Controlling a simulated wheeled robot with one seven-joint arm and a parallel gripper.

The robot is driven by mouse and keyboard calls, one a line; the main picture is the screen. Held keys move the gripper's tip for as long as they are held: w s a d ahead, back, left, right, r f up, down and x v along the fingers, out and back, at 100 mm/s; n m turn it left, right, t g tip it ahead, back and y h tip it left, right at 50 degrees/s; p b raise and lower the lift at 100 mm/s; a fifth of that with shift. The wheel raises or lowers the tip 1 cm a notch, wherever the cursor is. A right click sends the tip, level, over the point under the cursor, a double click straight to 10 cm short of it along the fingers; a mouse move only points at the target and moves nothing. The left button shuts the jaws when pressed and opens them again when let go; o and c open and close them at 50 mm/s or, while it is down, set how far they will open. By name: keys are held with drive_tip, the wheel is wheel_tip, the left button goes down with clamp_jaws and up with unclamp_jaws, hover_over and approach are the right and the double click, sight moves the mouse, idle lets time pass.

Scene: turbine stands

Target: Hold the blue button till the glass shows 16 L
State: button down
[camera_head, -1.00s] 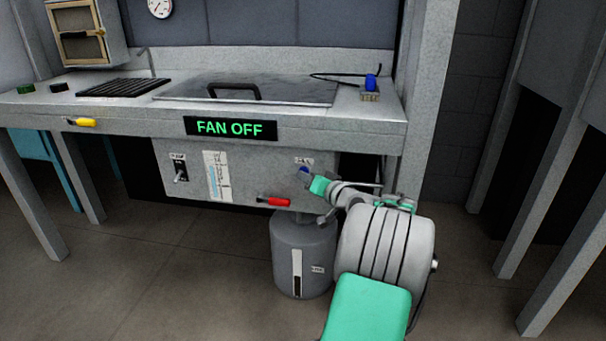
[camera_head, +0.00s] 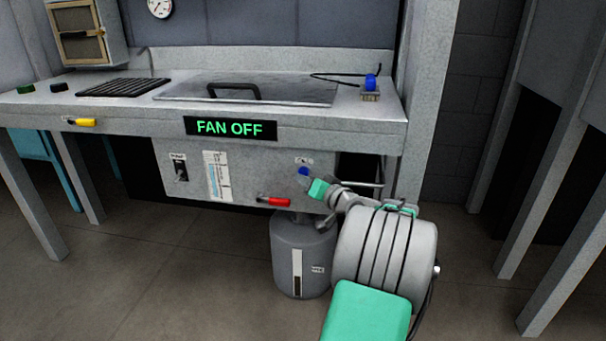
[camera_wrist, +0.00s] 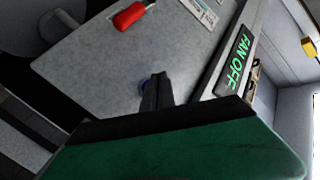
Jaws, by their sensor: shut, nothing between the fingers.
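The blue button (camera_head: 303,171) is round and sits at the upper right of the grey panel under the bench. My gripper (camera_head: 311,181) is shut and empty, just below and right of the button in the head view. In the wrist view my shut fingers (camera_wrist: 156,88) partly cover the blue button (camera_wrist: 144,84). I cannot tell for sure whether the tips touch it. A grey tank (camera_head: 285,245) stands below the panel. A narrow upright glass (camera_head: 297,270) is on its front, with light and dark parts; its reading is too small to make out.
A red handle (camera_head: 273,201) sticks out at the panel's lower edge, with a black switch (camera_head: 180,170) at its left. A sign (camera_head: 230,128) on the bench front reads FAN OFF. A yellow handle (camera_head: 82,122) is farther left. Open floor lies left of the tank.

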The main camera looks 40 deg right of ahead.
drive_tip(key=s+a, duration=0.1)
drive_tip(key=a, duration=0.1)
drive_tip(key=s+a, duration=0.2)
idle(0.4)
idle(1.2)
drive_tip(key=w+a+r+n+g+y+p, duration=0.1)
drive_tip(key=a+r+n+g+y+p, duration=0.15)
drive_tip(key=a+r+p, duration=0.65)
drive_tip(key=w+a+r+n+g+y+p, duration=0.1)
drive_tip(key=a+r+n+g+p, duration=0.3)
drive_tip(key=a+p, duration=0.75)
drive_tip(key=s+a+r+n+g+h+p, duration=0.1)
drive_tip(key=s+a+r+g+p, duration=0.5)
drive_tip(key=s+a+r+p, duration=0.8)
drive_tip(key=s+r+n+p, duration=0.1)
drive_tip(key=s+r+p, duration=0.1)
drive_tip(key=p, duration=0.3)
drive_tip(key=shift+s+a+r, duration=0.3)
drive_tip(key=shift+s+r, duration=0.05)
drive_tip(key=shift+s, duration=0.5)
